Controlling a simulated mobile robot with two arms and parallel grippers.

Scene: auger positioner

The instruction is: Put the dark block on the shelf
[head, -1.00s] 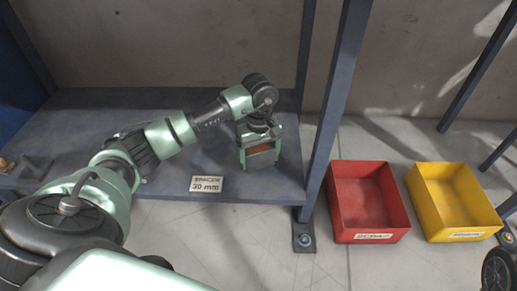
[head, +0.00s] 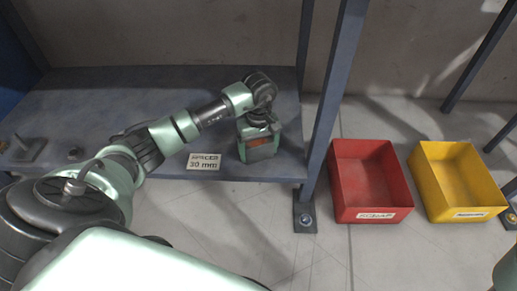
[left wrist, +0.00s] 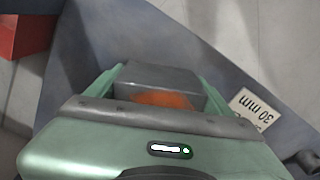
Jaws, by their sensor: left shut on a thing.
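The dark block (left wrist: 160,76) is a dark grey piece with an orange patch, seen in the left wrist view between the green fingers. My left gripper (head: 260,152) is shut on it, over the right front part of the shelf (head: 75,105). The fingers hide most of the block in the head view, where mainly orange shows. I cannot tell whether the block touches the shelf surface. My right gripper is not in view.
A "30 mm" spacer label (head: 204,161) lies at the shelf's front edge, left of the gripper. A blue-grey upright post (head: 330,105) stands close to the right. A red bin (head: 372,214) and a yellow bin (head: 468,214) stand on the floor beyond it.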

